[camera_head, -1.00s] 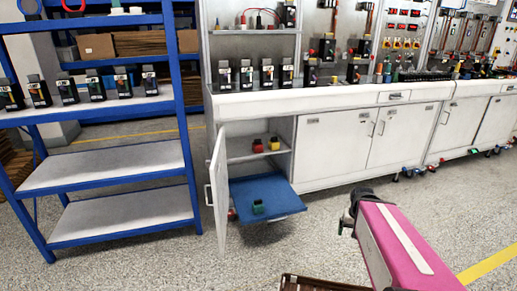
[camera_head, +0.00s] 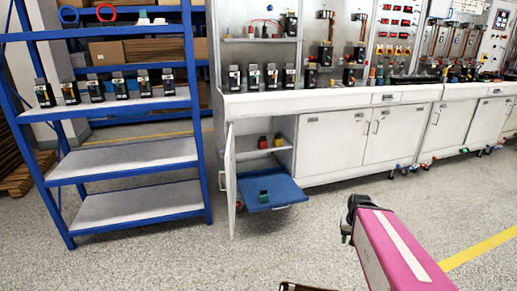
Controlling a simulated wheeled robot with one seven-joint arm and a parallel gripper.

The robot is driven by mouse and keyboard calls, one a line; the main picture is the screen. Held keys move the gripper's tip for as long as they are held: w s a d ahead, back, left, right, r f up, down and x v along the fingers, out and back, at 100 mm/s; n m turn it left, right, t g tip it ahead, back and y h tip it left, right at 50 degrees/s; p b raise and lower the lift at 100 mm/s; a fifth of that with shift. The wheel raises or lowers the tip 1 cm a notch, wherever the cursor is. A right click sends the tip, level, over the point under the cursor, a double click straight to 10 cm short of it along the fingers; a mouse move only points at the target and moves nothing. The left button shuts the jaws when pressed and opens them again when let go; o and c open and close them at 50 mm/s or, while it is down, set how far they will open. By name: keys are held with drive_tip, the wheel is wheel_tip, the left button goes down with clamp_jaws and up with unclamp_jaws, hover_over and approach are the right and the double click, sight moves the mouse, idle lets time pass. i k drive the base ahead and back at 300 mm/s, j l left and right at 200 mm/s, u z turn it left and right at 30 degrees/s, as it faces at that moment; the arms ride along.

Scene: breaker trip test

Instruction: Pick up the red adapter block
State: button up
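The red adapter block (camera_head: 263,142) sits on the inner shelf of the open lower cabinet, beside a yellow block (camera_head: 278,140). Both are small in the head view, so details are hard to tell. My gripper (camera_head: 350,218) seems to be the dark end of my pink arm at lower right. It is well in front of the cabinet and apart from the blocks. Its fingers are too unclear to show whether they are open or shut.
The cabinet door (camera_head: 230,180) stands open at the left of the opening. A blue pull-out tray (camera_head: 288,194) below the shelf holds a green block (camera_head: 264,197). A blue rack (camera_head: 203,150) stands to the left. The floor in front is clear.

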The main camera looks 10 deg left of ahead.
sight(263, 143)
drive_tip(key=u, duration=1.45)
drive_tip(key=i+l+u, duration=0.15)
drive_tip(key=l+u, duration=0.2)
drive_tip(key=l, duration=0.15)
drive_tip(key=i+l+u, duration=0.1)
drive_tip(key=l+u, duration=0.25)
drive_tip(key=l, duration=0.2)
drive_tip(key=l+u, duration=0.35)
drive_tip(key=l, duration=4.15)
